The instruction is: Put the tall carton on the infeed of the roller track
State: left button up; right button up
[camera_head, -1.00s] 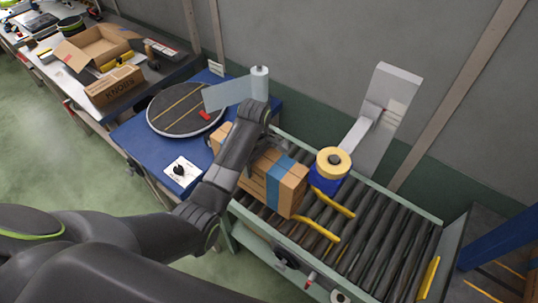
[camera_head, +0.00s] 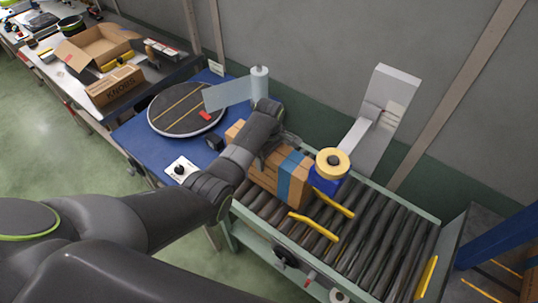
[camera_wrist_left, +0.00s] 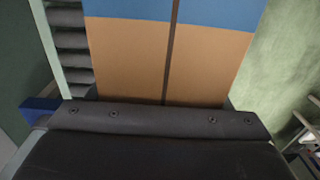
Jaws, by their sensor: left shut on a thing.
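The tall carton (camera_head: 268,184) is brown with a blue band (camera_head: 291,177) and lies lengthwise over the near left end of the roller track (camera_head: 375,236). My left gripper (camera_head: 277,147) is shut on the carton, and my arm hides its middle. I cannot tell whether the carton's underside touches the rollers. In the left wrist view the carton (camera_wrist_left: 165,60) fills the middle, with a dark seam and the blue band at the top. The gripper body covers the lower part. My right gripper is not in view.
A yellow tape roll (camera_head: 333,162) on a blue mount stands close beyond the carton's right end. Yellow guide bars (camera_head: 315,227) lie over the rollers. A blue table with a round turntable (camera_head: 186,108) adjoins the track at left. Rollers to the right are bare.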

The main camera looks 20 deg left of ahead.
pick_arm(q)
jog(key=shift+f, duration=0.1)
jog(key=o, duration=1.6)
jog(key=shift+c, duration=0.2)
notch_tip(320, 180, up, 12)
jog(key=shift+r+b, duration=0.1)
jog(key=shift+b, duration=0.45)
